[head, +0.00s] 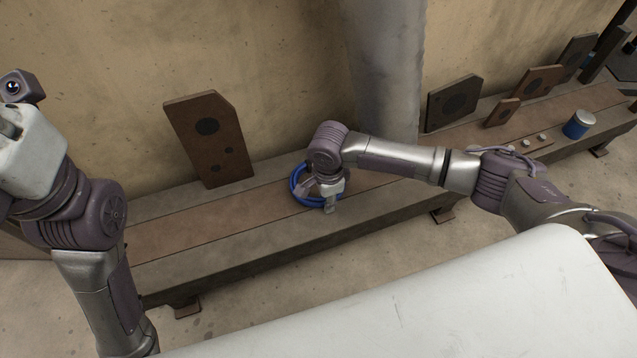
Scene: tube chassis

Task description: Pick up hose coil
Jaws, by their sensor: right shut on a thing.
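A blue hose coil (297,190) is at the middle of the long low bench, in the head view. My right gripper (331,207) points down over the coil's right side and is shut on it. The wrist and hand hide part of the ring. I cannot tell whether the coil rests on the bench or is slightly above it. My left arm stands at the left edge, and its gripper's fingertips are not in view.
The bench (240,225) runs along the wall. A brown plate (209,140) leans behind the coil to the left. A grey column (385,70) stands behind my right arm. Several plates and a blue can (577,126) are at the right. A white surface (420,305) fills the front.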

